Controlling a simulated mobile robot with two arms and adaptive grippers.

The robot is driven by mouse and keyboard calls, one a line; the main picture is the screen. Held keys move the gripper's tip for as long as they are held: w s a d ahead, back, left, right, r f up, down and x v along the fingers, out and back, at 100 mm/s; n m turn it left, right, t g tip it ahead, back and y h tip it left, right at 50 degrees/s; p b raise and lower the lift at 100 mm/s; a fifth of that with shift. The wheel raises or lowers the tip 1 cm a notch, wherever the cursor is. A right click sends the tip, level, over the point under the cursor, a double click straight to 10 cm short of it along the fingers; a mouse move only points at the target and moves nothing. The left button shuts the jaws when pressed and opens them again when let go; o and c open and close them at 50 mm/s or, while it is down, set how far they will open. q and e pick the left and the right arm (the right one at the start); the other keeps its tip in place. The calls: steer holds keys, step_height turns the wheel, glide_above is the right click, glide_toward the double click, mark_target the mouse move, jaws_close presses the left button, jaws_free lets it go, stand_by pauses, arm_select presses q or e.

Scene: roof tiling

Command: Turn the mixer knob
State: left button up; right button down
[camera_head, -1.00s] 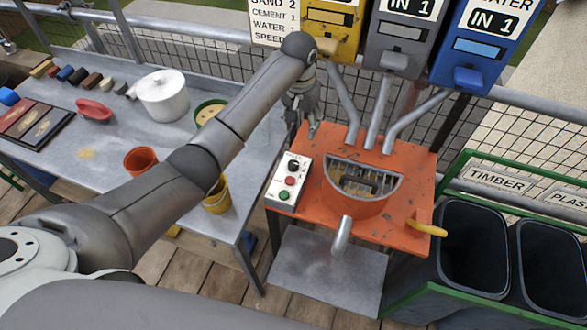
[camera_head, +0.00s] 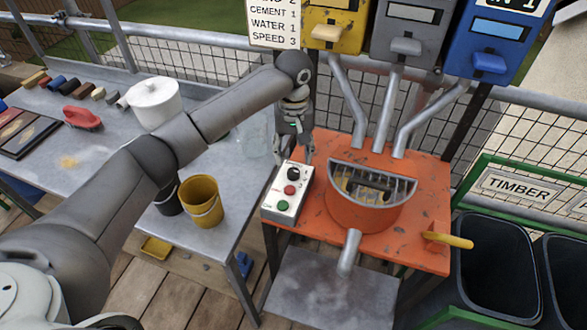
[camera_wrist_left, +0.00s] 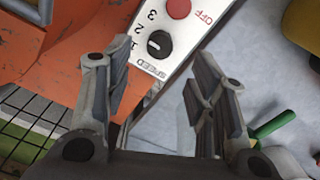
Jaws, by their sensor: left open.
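The mixer knob is a black speed dial (camera_head: 293,173) at the top of a white control box (camera_head: 276,208) on the orange mixer table (camera_head: 405,222). In the left wrist view the knob (camera_wrist_left: 159,44) sits beside the numbers 1, 2 and 3 and the word SPEED. A red OFF button (camera_wrist_left: 178,8) lies beyond it. My left gripper (camera_head: 295,155) is just above and behind the knob, pointing down. In the wrist view its open fingers (camera_wrist_left: 160,95) are on either side of the box's near end, with the knob ahead between them, apart from it. My right gripper is not seen.
The mixer drum (camera_head: 365,205) with a grate stands right of the box, with metal chutes above. A sign (camera_head: 273,25) reads SPEED 3. A yellow bucket (camera_head: 202,202) stands on the grey table at left. A yellow handle (camera_head: 448,240) sticks out at right.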

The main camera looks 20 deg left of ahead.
mark_target(294, 171)
arm_select(q)
step_height(294, 171, down, 7)
steer(key=shift+r, duration=0.1)
stand_by(0.3)
steer(key=c, duration=1.1)
steer(key=shift+o, duration=0.2)
steer(key=shift+r+m+p, duration=0.2)
steer(key=shift+m+p, duration=0.4)
steer(key=shift+p, duration=0.6)
steer(key=shift+m+p, duration=2)
steer(key=shift+m, duration=0.4)
steer(key=shift+f+m+p, duration=0.15)
steer(key=shift+m+p, duration=0.45)
steer(key=shift+m, duration=0.8)
